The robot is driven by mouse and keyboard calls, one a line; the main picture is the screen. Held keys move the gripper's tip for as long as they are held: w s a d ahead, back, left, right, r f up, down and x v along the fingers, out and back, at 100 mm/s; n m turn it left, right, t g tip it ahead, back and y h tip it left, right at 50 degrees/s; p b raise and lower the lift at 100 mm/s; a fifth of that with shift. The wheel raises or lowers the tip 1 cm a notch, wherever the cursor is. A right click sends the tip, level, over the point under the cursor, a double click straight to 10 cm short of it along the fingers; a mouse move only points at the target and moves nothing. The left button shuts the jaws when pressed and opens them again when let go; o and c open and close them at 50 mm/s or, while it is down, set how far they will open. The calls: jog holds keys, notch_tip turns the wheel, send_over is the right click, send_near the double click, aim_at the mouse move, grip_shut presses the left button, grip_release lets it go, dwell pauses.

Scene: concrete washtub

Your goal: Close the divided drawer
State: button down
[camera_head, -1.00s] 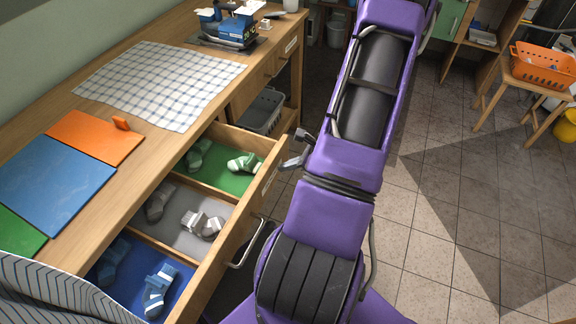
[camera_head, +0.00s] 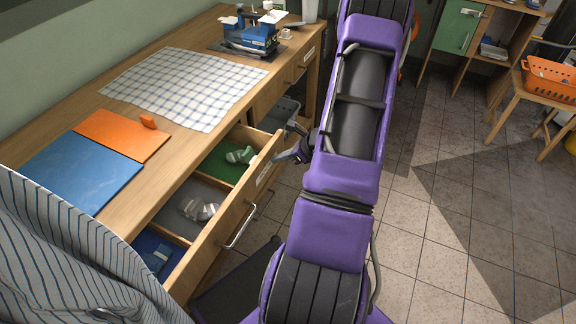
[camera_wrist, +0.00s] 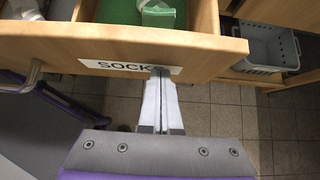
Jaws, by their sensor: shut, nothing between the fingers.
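The divided drawer (camera_head: 232,218) is partly open under the wooden table. It has green, grey and blue compartments with rolled socks (camera_head: 240,155) in them. In the wrist view its front (camera_wrist: 200,47) carries a label reading "SOCK", its end covered by my fingertips. My gripper (camera_head: 276,157) is shut and empty, at the drawer front near its far end. In the wrist view the fingertips (camera_wrist: 161,73) meet the front at the label and appear to touch it. The metal handle (camera_head: 242,228) is left of my gripper in the wrist view.
A grey basket (camera_wrist: 268,48) stands beyond the drawer's far end. The tabletop holds a checked cloth (camera_head: 185,87), orange (camera_head: 122,137) and blue (camera_head: 82,172) boards. Striped fabric (camera_head: 70,250) covers the near left. Tiled floor (camera_head: 430,230) is clear at right.

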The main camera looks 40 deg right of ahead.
jog(key=w+a+b, duration=0.1)
jog(key=w+a, duration=0.1)
jog(key=w, duration=0.2)
jog(key=w+a+b, duration=0.1)
jog(key=w+a, duration=0.1)
jog(key=w, duration=0.3)
jog(key=w+a+b, duration=0.1)
jog(key=w+a, duration=0.1)
jog(key=w, duration=0.3)
jog(key=shift+w, duration=0.25)
jog(key=shift+s, duration=0.1)
